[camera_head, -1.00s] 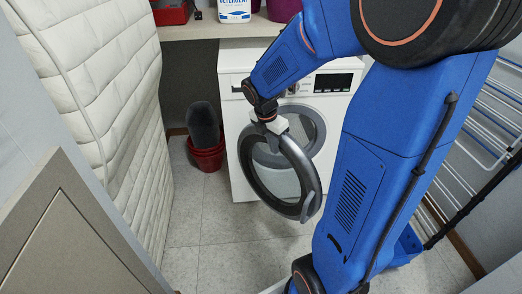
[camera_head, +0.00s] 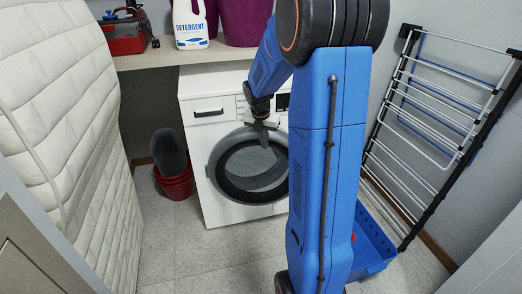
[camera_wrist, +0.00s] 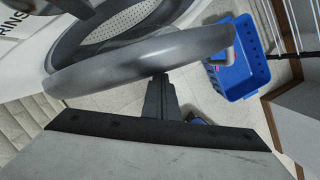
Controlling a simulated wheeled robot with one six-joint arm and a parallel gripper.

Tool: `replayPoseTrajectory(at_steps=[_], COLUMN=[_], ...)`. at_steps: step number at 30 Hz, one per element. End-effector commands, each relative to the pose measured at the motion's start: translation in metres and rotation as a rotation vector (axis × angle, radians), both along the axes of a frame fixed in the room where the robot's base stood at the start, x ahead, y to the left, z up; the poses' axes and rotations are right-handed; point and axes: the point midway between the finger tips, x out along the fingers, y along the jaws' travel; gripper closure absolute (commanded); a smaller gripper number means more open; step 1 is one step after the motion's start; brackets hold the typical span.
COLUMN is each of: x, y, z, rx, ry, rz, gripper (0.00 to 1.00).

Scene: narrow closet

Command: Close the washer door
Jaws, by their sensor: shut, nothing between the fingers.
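The white washer (camera_head: 225,219) stands against the back wall in the head view. Its round door (camera_head: 216,170), a dark ring with a glass middle, lies near the front panel. In the wrist view the grey door ring (camera_wrist: 140,60) stands somewhat apart from the washer, with the perforated drum (camera_wrist: 118,24) showing behind it. My gripper (camera_head: 263,124) is at the upper right of the door. In the wrist view my gripper (camera_wrist: 160,80) is shut and empty, its tips at the outer edge of the ring. Whether they touch is unclear. My arm hides the washer's right side.
A shelf (camera_head: 150,61) above holds a detergent bottle (camera_head: 190,28), purple containers (camera_head: 245,22) and a red toolbox (camera_head: 123,40). A red bucket (camera_head: 176,184) stands left of the washer. A blue crate (camera_head: 372,245) and drying rack (camera_head: 425,120) are right. Floor in front is clear.

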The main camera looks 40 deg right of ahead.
Motion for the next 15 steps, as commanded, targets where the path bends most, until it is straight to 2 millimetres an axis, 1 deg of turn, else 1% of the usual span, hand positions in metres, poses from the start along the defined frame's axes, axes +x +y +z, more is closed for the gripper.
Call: replayPoseTrajectory(at_steps=[1,6,15], x=[0.005,0.016,0.022], y=[-0.005,-0.014,-0.019], z=[-0.001,0.000,0.000], rx=[0.000,0.001,0.001], ry=[0.001,0.000,0.000], rz=[-0.001,-0.001,-0.001], gripper=[1.00,1.00,1.00])
